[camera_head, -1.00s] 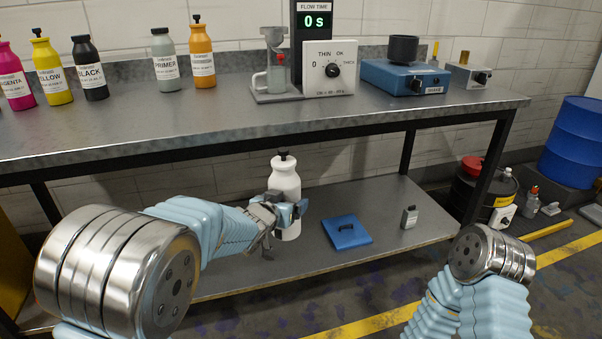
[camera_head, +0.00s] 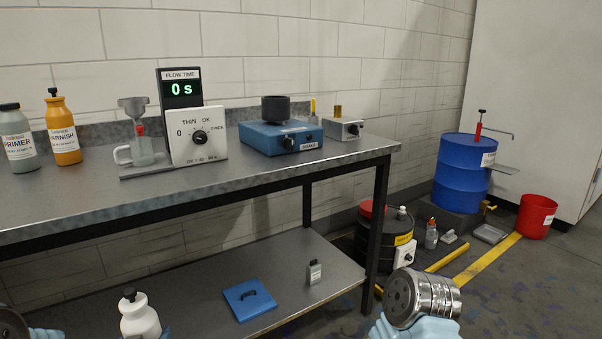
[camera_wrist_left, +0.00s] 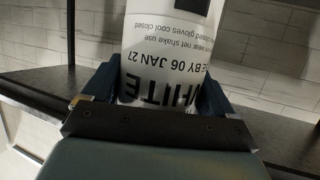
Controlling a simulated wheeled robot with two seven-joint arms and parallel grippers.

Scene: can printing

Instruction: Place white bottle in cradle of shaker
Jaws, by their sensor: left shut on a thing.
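The white bottle (camera_head: 139,317) with a black cap shows at the bottom left of the head view, cut off by the picture's lower edge. In the left wrist view its printed label (camera_wrist_left: 165,55) appears upside down and reads WHITE. My left gripper (camera_wrist_left: 160,88) is shut on the white bottle, one finger on each side. In the head view only a sliver of this gripper shows beside the bottle. The shaker (camera_head: 281,138) is a blue box on the bench top with a black round cradle (camera_head: 276,108) on it. I see nothing in the cradle. My right gripper is out of view.
The bench top (camera_head: 90,205) lies between the bottle and shaker in the picture. A flow-time display (camera_head: 181,88), dial box (camera_head: 199,135), orange bottle (camera_head: 63,140) and grey bottle (camera_head: 19,140) stand on it. The lower shelf holds a blue lid-like plate (camera_head: 249,299). A blue drum (camera_head: 463,175) stands right.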

